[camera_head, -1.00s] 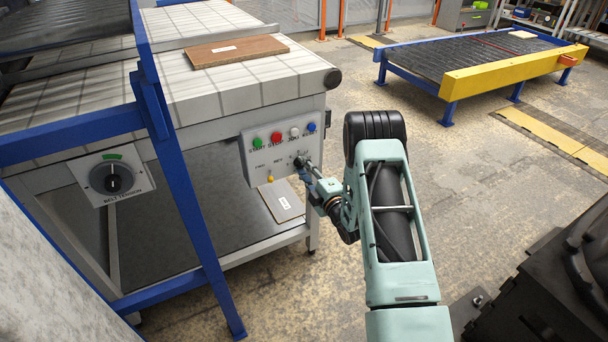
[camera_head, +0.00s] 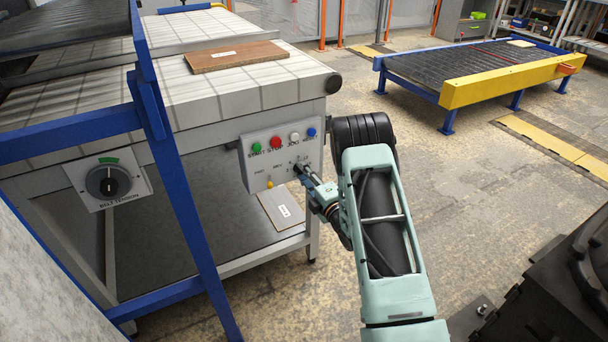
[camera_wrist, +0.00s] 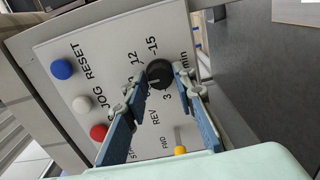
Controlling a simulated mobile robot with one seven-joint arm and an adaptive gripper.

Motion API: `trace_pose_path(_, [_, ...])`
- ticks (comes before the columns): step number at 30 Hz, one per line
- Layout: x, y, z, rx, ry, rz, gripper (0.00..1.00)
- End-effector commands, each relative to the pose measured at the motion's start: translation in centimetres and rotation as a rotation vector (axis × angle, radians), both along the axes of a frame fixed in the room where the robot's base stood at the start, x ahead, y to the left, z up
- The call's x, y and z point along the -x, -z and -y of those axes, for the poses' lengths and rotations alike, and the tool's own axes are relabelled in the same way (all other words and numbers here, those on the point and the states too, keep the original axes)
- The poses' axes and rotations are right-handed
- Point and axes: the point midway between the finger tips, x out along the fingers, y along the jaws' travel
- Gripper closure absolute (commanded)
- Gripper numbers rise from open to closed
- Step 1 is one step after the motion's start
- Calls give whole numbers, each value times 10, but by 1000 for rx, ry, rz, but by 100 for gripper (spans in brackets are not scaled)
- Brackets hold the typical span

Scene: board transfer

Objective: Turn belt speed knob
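The belt speed knob (camera_wrist: 160,73) is a round black knob with a pale pointer line. It sits on the light grey control panel (camera_wrist: 115,45), in a ring of numbers up to 15. My gripper (camera_wrist: 162,82) faces it with its two blue fingers apart, one tip on each side of the knob. A narrow gap seems to show beside the right fingertip; I cannot tell whether either finger touches. In the head view my gripper (camera_head: 299,170) is at the lower right of the panel (camera_head: 256,170) and hides most of the knob.
Green, red, white and blue buttons line the panel's top; the blue one (camera_wrist: 62,69) is clear of my fingers. A yellow-tipped FWD/REV lever (camera_wrist: 180,150) is near the right finger. A belt tension dial (camera_head: 108,181) and blue frame post (camera_head: 185,190) stand left. A brown board (camera_head: 235,56) lies on the conveyor.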

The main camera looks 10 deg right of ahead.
Motion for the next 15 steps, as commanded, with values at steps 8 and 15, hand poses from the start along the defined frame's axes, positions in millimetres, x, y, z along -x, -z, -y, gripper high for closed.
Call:
trace_pose_path(8, [0, 0, 0, 0, 0, 0, 58])
trace_pose_path(15, [5, 0, 2, -1, 0, -1, 58])
